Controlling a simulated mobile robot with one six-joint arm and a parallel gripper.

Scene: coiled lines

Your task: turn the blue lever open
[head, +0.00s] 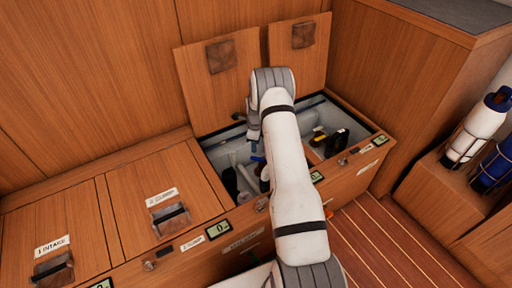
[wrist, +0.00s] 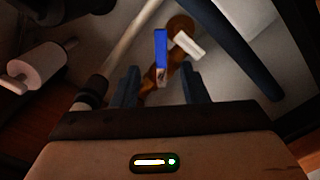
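The blue lever (wrist: 161,50) shows in the wrist view just ahead of my gripper, on a brownish, bronze-coloured fitting (wrist: 180,60). A small blue part, which looks like the same lever (head: 257,158), shows in the head view inside the open locker, left of my arm. My gripper (wrist: 160,84) has its two dark fingers apart, with a gap between them. The lever's lower end appears between or just beyond the fingertips; I cannot tell whether they touch it. In the head view my arm hides most of the gripper.
A white handle (wrist: 188,43) sits right of the blue lever. A dark hose (wrist: 235,55) runs along the right, and a pale pipe (wrist: 130,35) on the left. A white roll-like part (wrist: 40,72) is at far left. Raised hatch lids (head: 220,85) stand behind the open locker.

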